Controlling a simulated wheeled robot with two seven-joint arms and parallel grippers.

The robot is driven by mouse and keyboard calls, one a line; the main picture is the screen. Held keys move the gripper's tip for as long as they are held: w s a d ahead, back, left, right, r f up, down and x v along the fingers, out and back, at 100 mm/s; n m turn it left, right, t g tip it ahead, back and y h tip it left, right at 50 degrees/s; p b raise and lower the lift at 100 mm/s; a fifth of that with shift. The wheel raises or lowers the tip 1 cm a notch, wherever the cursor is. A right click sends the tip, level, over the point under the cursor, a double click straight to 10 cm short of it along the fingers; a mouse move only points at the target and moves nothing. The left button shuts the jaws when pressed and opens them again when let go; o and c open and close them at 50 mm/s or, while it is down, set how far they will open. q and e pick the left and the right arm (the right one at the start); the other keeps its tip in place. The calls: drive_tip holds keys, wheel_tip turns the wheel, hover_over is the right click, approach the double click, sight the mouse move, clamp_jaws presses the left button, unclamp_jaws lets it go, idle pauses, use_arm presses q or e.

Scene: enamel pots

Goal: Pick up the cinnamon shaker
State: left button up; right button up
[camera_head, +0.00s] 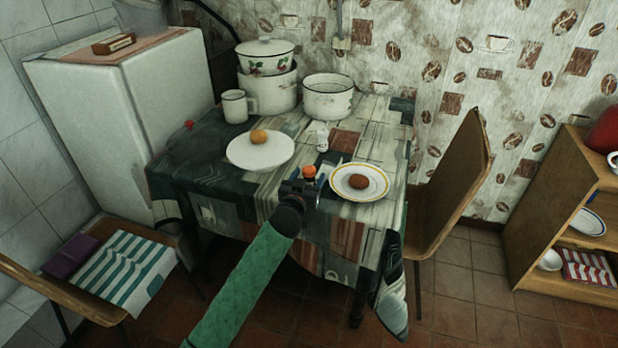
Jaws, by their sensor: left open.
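A small container with an orange top (309,171) stands on the table between the two plates. It looks like a shaker and may be the cinnamon one; no label is readable. A small white shaker (322,141) stands just behind it. My left gripper (303,185) is open, at the near side of the orange-topped container. It hides the container's lower part, and I cannot tell whether the fingers are around it or only in front of it. My right gripper is not in view.
The cloth-covered table (215,185) holds a white plate (260,152) with a bun, a yellow-rimmed plate (343,190) with a brown roll, a mug (235,106) and enamel pots (327,100) at the back. A wooden chair (455,185) stands at the right.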

use_arm(q)
drive_tip(key=shift+x, duration=1.3)
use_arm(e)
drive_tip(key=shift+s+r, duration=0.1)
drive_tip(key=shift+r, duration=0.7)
use_arm(q)
drive_tip(key=shift+c, duration=0.4)
drive_tip(key=c, duration=1.1)
